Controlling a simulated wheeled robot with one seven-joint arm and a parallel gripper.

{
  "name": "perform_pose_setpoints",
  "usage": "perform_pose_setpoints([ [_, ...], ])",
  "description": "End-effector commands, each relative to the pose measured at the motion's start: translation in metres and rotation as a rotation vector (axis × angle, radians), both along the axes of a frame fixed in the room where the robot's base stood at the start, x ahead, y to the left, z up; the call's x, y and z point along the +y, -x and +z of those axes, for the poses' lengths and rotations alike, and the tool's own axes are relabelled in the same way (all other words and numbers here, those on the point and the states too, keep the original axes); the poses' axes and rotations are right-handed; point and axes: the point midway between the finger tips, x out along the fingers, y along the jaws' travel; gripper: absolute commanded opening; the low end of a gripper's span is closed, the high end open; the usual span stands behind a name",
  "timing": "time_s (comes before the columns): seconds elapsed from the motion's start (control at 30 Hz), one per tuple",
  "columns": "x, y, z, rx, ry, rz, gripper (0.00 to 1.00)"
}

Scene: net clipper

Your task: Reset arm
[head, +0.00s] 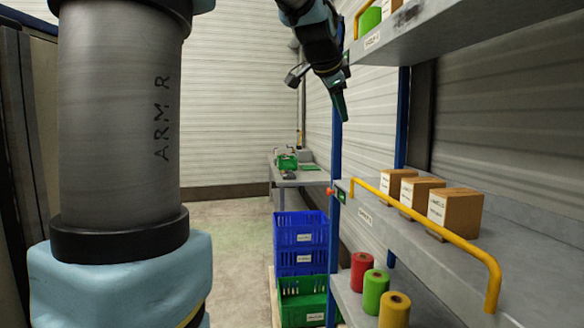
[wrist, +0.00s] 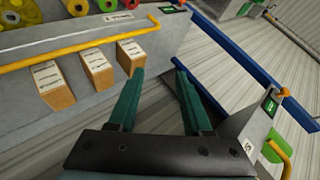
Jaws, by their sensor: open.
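My gripper (head: 338,100) hangs from the top of the head view, left of the shelf rack and near its blue upright. In the wrist view my gripper (wrist: 158,80) shows two green fingers spread apart with nothing between them. The gap faces the grey wall and the shelf edge. Part of my arm (head: 120,120) fills the left side of the head view.
Three cardboard boxes (head: 455,212) stand on the middle shelf behind a yellow rail (head: 440,232). Red, green and yellow spools (head: 375,290) sit below. Blue crates (head: 300,228) and a green crate (head: 303,300) are stacked near a workbench (head: 295,180). Floor left of them is clear.

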Motion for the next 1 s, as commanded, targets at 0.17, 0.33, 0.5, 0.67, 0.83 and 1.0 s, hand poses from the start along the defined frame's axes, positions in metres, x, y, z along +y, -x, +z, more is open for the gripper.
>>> perform_pose_setpoints([
  [0.17,0.052,0.016,-0.125,0.264,0.098,0.270,0.50],
  [0.33,0.102,0.060,-0.230,0.486,0.185,0.561,0.50],
  [0.5,0.146,0.127,-0.315,0.672,0.254,0.862,0.50],
  [0.67,0.171,0.182,-0.362,0.780,0.292,1.076,0.50],
  [0.83,0.181,0.209,-0.379,0.824,0.309,1.178,0.50],
  [1.0,0.181,0.212,-0.381,0.827,0.311,1.188,0.50],
])
